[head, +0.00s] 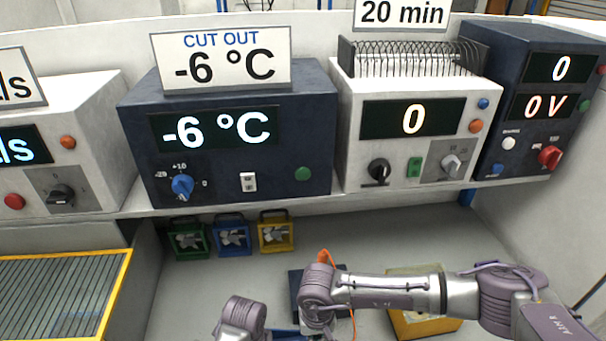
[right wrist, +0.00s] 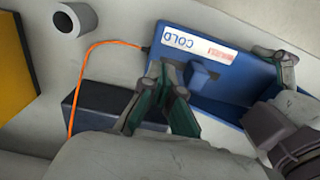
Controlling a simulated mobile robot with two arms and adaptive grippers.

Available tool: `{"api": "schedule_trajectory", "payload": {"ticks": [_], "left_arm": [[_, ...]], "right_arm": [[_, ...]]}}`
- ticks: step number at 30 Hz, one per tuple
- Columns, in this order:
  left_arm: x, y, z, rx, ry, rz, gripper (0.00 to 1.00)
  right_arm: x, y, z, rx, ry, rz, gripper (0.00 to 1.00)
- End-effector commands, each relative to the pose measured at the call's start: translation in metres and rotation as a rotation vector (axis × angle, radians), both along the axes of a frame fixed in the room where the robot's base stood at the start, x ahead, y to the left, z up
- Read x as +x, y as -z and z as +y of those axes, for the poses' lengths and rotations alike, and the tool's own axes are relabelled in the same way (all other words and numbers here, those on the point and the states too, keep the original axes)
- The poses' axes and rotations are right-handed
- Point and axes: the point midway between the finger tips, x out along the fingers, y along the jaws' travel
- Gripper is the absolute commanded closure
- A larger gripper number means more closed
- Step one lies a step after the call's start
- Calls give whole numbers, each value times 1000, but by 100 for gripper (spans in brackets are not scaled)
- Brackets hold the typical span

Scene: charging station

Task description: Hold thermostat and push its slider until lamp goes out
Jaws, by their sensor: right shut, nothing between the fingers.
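The thermostat (right wrist: 222,88) is a blue slab with a white label reading COLD, upside down in the right wrist view. A small blue slider block (right wrist: 203,75) stands out from its face. My right gripper (right wrist: 166,72) is shut and empty, its fingertips just left of the slider; I cannot tell if they touch it. My left gripper (right wrist: 283,66) is at the thermostat's right end, a grey finger over its edge, and appears shut on it; its other finger is hidden. In the head view both grippers are hidden or out of frame. Which lamp belongs to the thermostat is unclear.
A dark unit (head: 320,125) reads -6 °C under a CUT OUT -6 °C sign (head: 222,60). An orange cable (right wrist: 72,110) runs from the thermostat past a black box (right wrist: 105,103). Small green, blue and yellow frames stand below the shelf.

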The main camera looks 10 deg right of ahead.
Motion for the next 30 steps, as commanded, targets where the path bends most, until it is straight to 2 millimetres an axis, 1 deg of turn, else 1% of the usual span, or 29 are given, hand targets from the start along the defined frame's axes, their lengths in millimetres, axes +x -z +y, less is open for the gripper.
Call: {"api": "schedule_trajectory", "payload": {"ticks": [3, 18, 21, 28, 29, 30], "left_arm": [[0, 0, 0, 0, 0, -1, 53], [0, 0, 0, 1, 0, -1, 53], [0, 0, 0, 1, 0, -1, 53], [0, 0, 0, 1, 0, -1, 53], [0, 0, 0, 1, 0, -1, 2], [0, 0, 0, 1, 0, -1, 0]], "right_arm": [[1, -10, 0, 2, 1, -2, 100], [1, -48, 0, 1, 1, -2, 100], [0, -52, 0, 0, 2, -1, 100], [0, -52, 0, 0, 2, 0, 100], [0, -52, 0, 0, 2, 0, 100], [0, -52, 0, 0, 1, 0, 100]]}}
